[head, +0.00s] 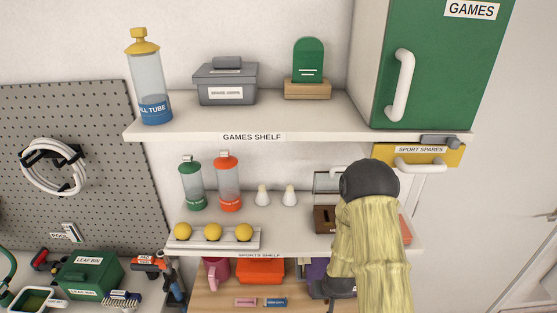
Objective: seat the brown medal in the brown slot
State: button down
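A small brown box (325,219) stands at the right of the sports shelf, partly behind my arm. It seems to have a dark slot in its top, but it is too small to tell clearly. I cannot make out a brown medal in the head view. My arm, in a pale yellow sleeve, hangs in front of the right end of the shelf.
The sports shelf (285,241) holds a ball rack (214,242), green and orange bottles and two white shuttlecocks. The games shelf (300,118) overhangs it, with a green cabinet (430,70) on its right. Below are an orange box (260,270) and a pink mug (216,272).

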notch_tip(320, 180, up, 5)
jog(key=p, duration=0.2)
jog(key=shift+p, duration=0.35)
jog(key=shift+f, duration=0.2)
notch_tip(320, 180, down, 18)
jog(key=b, duration=1.8)
jog(key=shift+d+f, duration=0.1)
